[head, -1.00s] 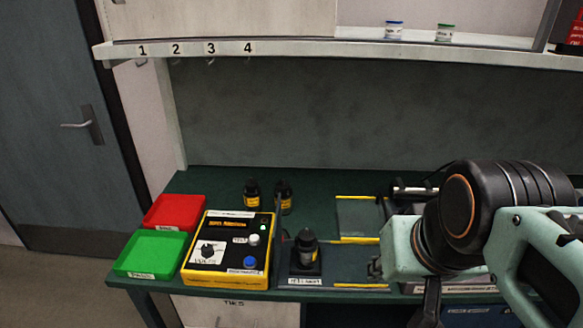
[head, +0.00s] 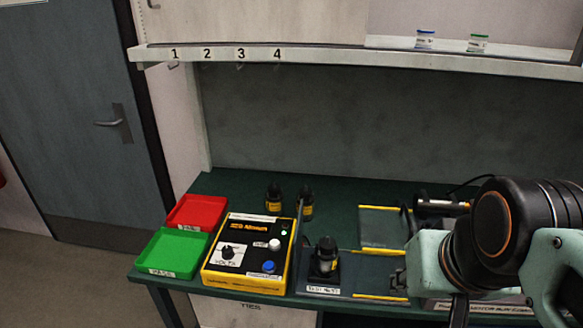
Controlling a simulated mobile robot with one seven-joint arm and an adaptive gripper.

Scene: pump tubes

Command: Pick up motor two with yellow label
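Two small black motors with yellow labels stand upright at the back of the green bench: a left one (head: 273,199) and a right one (head: 306,205). A third black motor (head: 326,255) sits upright in a dark labelled stand in front, its label facing me less clearly. I cannot read which is motor two. My arm fills the right side, over the bench. Its end is mostly hidden by my own pale green and black links, so the finger opening cannot be seen. I see no motor held, and the motors stand well left of my arm.
A yellow test box (head: 248,250) with knobs stands left of the stand. A red tray (head: 196,212) and a green tray (head: 172,252) lie at the left. A shelf (head: 340,58) with numbered hooks and two small jars runs above.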

